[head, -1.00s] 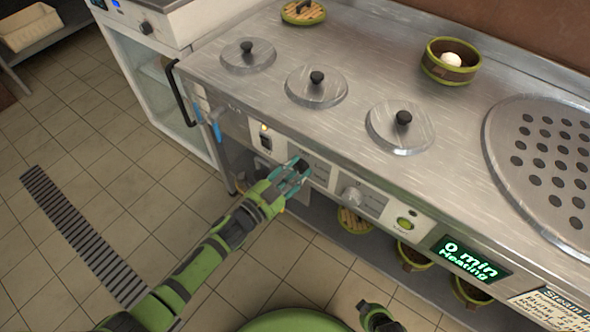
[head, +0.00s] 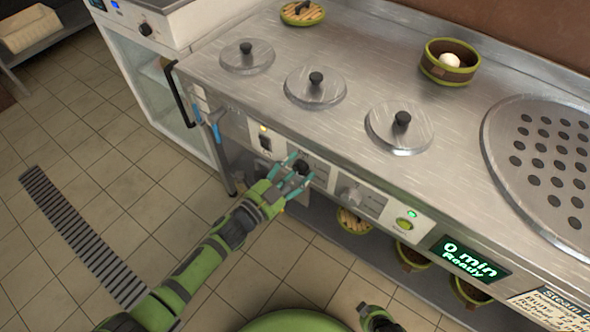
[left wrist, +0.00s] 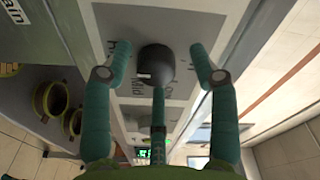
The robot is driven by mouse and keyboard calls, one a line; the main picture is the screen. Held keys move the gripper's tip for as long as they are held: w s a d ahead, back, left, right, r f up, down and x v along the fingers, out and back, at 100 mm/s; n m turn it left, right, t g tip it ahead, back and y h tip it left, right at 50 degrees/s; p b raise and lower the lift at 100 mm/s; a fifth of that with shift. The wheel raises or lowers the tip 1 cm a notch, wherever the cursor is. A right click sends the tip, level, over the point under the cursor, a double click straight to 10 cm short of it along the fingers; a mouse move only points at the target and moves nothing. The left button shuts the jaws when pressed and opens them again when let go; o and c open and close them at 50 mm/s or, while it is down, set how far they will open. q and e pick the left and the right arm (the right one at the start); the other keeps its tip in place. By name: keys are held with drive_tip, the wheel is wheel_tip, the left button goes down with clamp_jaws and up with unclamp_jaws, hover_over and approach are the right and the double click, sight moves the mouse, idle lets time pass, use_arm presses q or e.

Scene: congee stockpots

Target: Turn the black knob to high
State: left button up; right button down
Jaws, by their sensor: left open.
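The black knob (head: 303,167) sits on a light plate on the stove's front panel. In the left wrist view the knob (left wrist: 156,64) shows from close up, with a white mark at its lower left edge. Printed labels around it are partly hidden, and I cannot tell for sure which setting the mark points to. My left gripper (head: 299,170) is open at the knob. In the left wrist view its teal fingers (left wrist: 158,52) stand on both sides of the knob with gaps, and a third finger lies below it.
A grey knob (head: 353,194), a green button (head: 405,224) and a display (head: 469,259) reading "0 min Ready" are to the right. A switch (head: 265,143) and blue-handled taps (head: 216,130) are to the left. Lidded pots (head: 316,86) are set in the countertop above.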

use_arm(q)
drive_tip(key=shift+s+f, duration=0.1)
drive_tip(key=shift+s+a, duration=0.25)
drive_tip(key=shift+a, duration=0.05)
drive_tip(key=v, duration=1.1)
